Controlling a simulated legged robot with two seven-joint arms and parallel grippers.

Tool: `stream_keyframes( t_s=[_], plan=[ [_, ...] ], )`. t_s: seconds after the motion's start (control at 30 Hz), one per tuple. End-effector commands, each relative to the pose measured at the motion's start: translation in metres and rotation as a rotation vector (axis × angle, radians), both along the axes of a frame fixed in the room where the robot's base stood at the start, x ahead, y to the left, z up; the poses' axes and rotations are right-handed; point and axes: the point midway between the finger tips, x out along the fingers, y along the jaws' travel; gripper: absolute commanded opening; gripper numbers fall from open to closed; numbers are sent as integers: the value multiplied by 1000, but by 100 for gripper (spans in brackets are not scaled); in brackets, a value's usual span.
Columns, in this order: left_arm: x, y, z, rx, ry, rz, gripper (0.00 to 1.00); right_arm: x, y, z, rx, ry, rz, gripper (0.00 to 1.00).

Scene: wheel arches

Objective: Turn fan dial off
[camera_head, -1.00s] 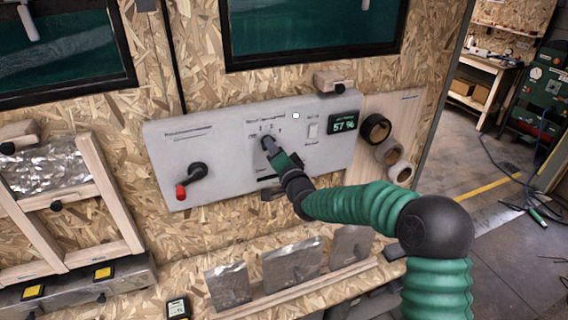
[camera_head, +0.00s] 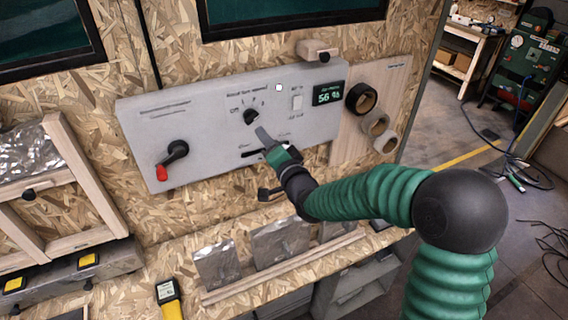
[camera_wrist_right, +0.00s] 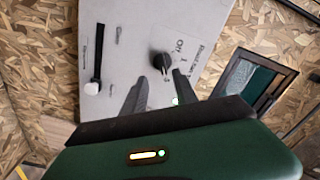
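The fan dial (camera_head: 251,116) is a black knob on the pale grey panel (camera_head: 205,130), with an "Off" mark to its upper left and further marks around it. It also shows in the wrist view (camera_wrist_right: 160,62), just beyond my fingertips. I cannot tell for sure which mark its pointer faces. My right gripper (camera_head: 261,133) is just below and right of the dial in the head view. In the wrist view its two fingers (camera_wrist_right: 155,90) are apart with nothing between them, and they look clear of the knob. My left gripper is not in view.
A black crank with a red grip (camera_head: 172,160) sits left on the panel. A display (camera_head: 328,93) reading 56 % and a white switch (camera_head: 297,103) are to the right. A wooden block (camera_head: 318,50) sits on the top edge. A ledge with metal sheets (camera_head: 217,265) is below.

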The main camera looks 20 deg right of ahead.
Motion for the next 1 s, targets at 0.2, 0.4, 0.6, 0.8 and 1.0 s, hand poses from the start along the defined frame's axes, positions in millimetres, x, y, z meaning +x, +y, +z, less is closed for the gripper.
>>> stream_keyframes(
  t_s=[0.2, 0.4, 0.6, 0.8, 1.0],
  plan=[
    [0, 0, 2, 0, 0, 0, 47, -19, -1, 1, -1, -1, -1, 35],
    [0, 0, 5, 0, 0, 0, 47, -34, -2, 1, -2, 0, -1, 35],
    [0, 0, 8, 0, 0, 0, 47, -52, -2, 1, -2, 0, 0, 35],
    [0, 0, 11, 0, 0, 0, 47, -69, -2, 1, -1, -1, -1, 35],
    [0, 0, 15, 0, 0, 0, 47, -85, -3, 1, -2, 0, -1, 35]
  ],
)
